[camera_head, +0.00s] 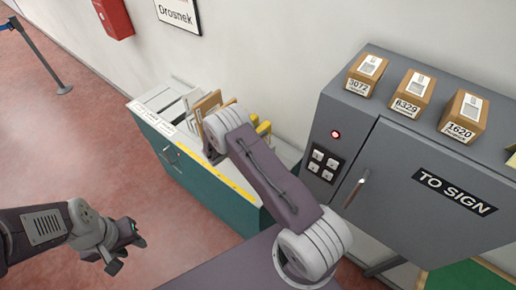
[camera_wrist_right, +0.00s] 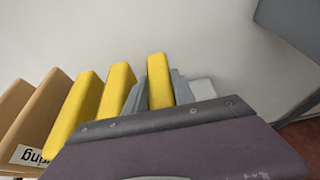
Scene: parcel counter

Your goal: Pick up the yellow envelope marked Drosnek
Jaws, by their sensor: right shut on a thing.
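In the right wrist view, my right gripper (camera_wrist_right: 159,92) is shut on a yellow envelope (camera_wrist_right: 158,70), with one grey finger on each side of it. Its face is turned away, so I cannot read any name on it. Two more yellow envelopes (camera_wrist_right: 118,83) stand just left of it, upright and leaning. In the head view, yellow edges (camera_head: 264,128) show beside my right arm, which hides the right gripper. My left gripper (camera_head: 127,256) is open and empty over the floor, left of the teal cabinet.
Brown envelopes (camera_wrist_right: 17,105) and white ones stand in the teal cabinet (camera_head: 205,185). A "Drosnek" sign (camera_head: 178,12) hangs on the wall. A grey cabinet (camera_head: 400,170) marked "TO SIGN" stands right, with three numbered boxes (camera_head: 412,92) on top.

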